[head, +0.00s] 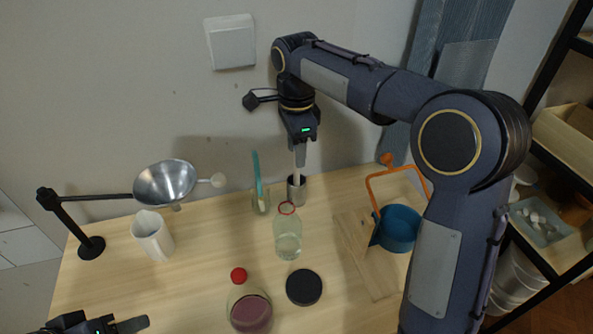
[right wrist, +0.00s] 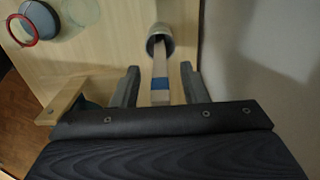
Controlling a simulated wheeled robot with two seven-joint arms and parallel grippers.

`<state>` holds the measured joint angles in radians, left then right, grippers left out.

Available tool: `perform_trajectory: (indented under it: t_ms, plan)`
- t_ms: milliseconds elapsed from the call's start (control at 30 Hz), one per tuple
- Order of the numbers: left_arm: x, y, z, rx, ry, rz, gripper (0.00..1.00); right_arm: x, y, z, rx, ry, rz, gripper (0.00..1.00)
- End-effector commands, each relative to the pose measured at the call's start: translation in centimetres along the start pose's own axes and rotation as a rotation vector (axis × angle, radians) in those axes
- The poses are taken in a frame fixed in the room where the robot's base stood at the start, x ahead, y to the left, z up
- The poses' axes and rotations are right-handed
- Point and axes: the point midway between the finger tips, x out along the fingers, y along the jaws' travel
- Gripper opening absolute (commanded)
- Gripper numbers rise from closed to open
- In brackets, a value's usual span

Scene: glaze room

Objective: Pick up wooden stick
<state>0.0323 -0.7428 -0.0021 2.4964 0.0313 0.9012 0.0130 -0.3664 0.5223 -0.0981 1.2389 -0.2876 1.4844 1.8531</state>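The wooden stick (right wrist: 160,66), pale with a blue band, stands in a small grey metal cup (head: 297,192). The cup's rim also shows in the right wrist view (right wrist: 160,32). In the head view a short length of the stick (head: 297,176) shows above the cup. My right gripper (head: 299,160) points down over the cup. In the right wrist view its two fingers (right wrist: 160,84) are apart, one on each side of the stick's upper end, with gaps between. My left gripper (head: 132,324) is at the bottom left corner, partly cut off; its opening is unclear.
A glass with a teal-handled tool (head: 257,180) and a clear bottle with a red ring (head: 288,238) stand near the cup. A funnel on a stand (head: 165,184), white jug (head: 153,236), purple flask (head: 249,311), black disc (head: 304,287) and blue pot (head: 399,229) are around the table.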

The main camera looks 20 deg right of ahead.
Motion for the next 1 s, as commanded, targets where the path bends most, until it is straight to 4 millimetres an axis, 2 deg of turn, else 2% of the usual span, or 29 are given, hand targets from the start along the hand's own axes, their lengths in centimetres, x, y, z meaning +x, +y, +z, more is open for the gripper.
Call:
perform_trajectory:
  t_ms: [33,300,667,767,1000]
  plan:
    - [0.0,0.0,0.0,0.0,0.0,0.0,0.49,0.0,0.0,0.0,0.0,0.0,0.0,0.35]
    - [0.0,0.0,0.0,0.0,0.0,0.0,0.49,0.0,0.0,0.0,0.0,0.0,0.0,0.0]
    - [-0.1,0.0,0.0,0.0,0.0,0.0,0.49,-0.6,-0.1,0.0,0.0,-0.001,-0.002,0.0]
    - [-0.2,0.1,-0.1,0.0,0.0,0.0,0.49,-2.0,-0.1,0.0,0.0,-0.001,-0.004,0.0]
    - [-0.8,0.4,-0.4,0.0,0.0,0.0,0.49,-7.0,-0.1,0.1,0.002,-0.001,-0.003,0.0]
